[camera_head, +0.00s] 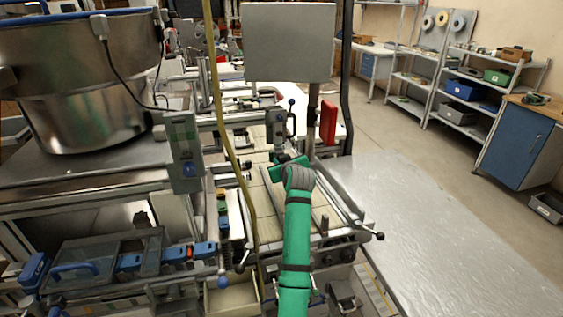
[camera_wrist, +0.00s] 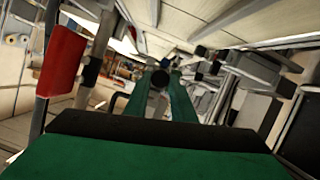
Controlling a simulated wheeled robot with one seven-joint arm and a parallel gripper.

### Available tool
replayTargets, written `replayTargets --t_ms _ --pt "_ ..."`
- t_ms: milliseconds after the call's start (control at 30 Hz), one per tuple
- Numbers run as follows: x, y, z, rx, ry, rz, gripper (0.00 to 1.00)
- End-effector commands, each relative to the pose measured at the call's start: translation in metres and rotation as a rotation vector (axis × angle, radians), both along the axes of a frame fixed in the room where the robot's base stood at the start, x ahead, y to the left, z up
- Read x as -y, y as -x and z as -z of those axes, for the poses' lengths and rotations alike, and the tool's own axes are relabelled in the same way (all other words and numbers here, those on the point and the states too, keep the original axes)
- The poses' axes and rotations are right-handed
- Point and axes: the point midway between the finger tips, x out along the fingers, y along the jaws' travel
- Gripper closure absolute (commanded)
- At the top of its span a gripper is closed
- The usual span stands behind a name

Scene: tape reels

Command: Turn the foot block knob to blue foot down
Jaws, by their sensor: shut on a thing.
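My green arm reaches forward in the head view, and my gripper (camera_head: 287,167) is at the conveyor machine, below a grey upright unit (camera_head: 279,133) with blue and dark knobs. In the wrist view my gripper (camera_wrist: 159,84) has its green fingers closed around a dark round knob (camera_wrist: 158,78). I take this to be the foot block knob. In the head view my gripper and wrist hide most of it. I cannot make out a blue foot or which way it points.
A steel bowl (camera_head: 85,85) stands at left. A grey panel (camera_head: 288,42) rises behind my gripper. A red part (camera_head: 328,122) on a post is to the right; it also shows in the wrist view (camera_wrist: 61,62). A yellow hose hangs left of my arm. Floor is clear farther right.

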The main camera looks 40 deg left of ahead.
Motion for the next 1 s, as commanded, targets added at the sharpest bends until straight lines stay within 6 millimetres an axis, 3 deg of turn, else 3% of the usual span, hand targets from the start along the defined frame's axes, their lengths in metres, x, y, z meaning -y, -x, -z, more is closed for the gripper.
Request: replayTargets --t_ms 500,533,600,1000 --pt "0.0006 -0.0003 0.0009 -0.022 -0.017 0.003 1.00" --pt "0.0005 -0.0003 0.0008 -0.022 -0.017 0.003 0.72" --pt "0.0005 -0.0003 0.0008 -0.022 -0.016 0.003 0.58" --pt "0.0039 0.0028 -0.0010 -0.020 -0.016 0.003 0.58"
